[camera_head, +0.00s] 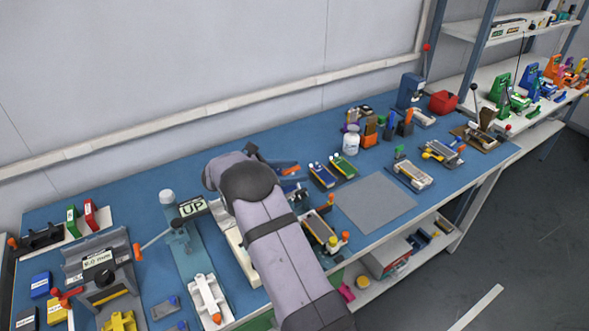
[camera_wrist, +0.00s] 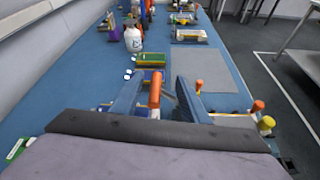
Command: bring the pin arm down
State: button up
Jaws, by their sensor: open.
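My gripper (camera_wrist: 157,82) is open in the wrist view, with its fingers apart. An orange handle (camera_wrist: 154,94) stands between the fingers, and I cannot tell whether they touch it. In the head view an orange handle (camera_head: 290,171) shows just beyond the end of my arm; my arm hides most of what it belongs to. I cannot tell for certain which part is the pin arm.
A white bottle (camera_head: 351,141) and blue and green trays (camera_head: 343,166) stand beyond my gripper. A bare grey mat (camera_head: 375,204) lies to the right. A fixture with orange and yellow knobs (camera_head: 322,233) is close to my arm's right side. Several tools crowd the left end.

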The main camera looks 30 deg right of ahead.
jog(key=shift+d, duration=0.2)
grip_shut()
jog(key=shift+s+a+f, duration=0.1)
jog(key=shift+f, duration=0.05)
